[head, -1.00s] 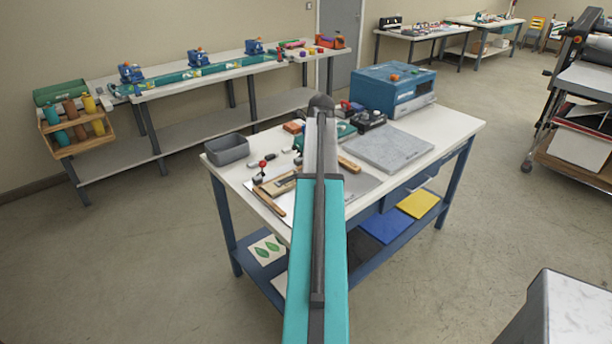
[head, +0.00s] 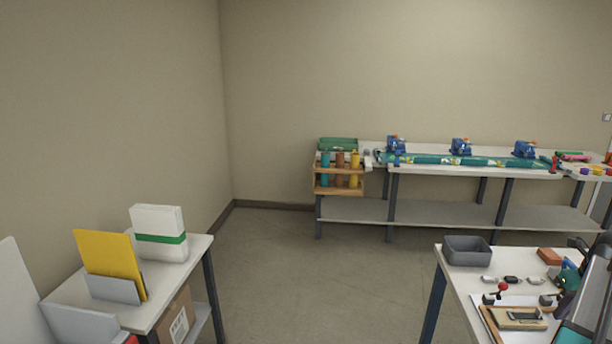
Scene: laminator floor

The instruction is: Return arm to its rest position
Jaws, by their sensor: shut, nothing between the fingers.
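Part of my arm (head: 592,300), dark grey and teal, shows at the lower right edge of the head view, in front of the right-hand worktable (head: 462,290). The rest of the arm is cut off by the picture's edge. My gripper is not in view.
The worktable holds a grey bin (head: 467,250) and a wooden-framed board (head: 518,318). A long bench (head: 350,210) with blue clamps stands along the back wall. A small table (head: 160,290) with a yellow folder (head: 110,262) is at lower left. Open floor (head: 300,290) lies between.

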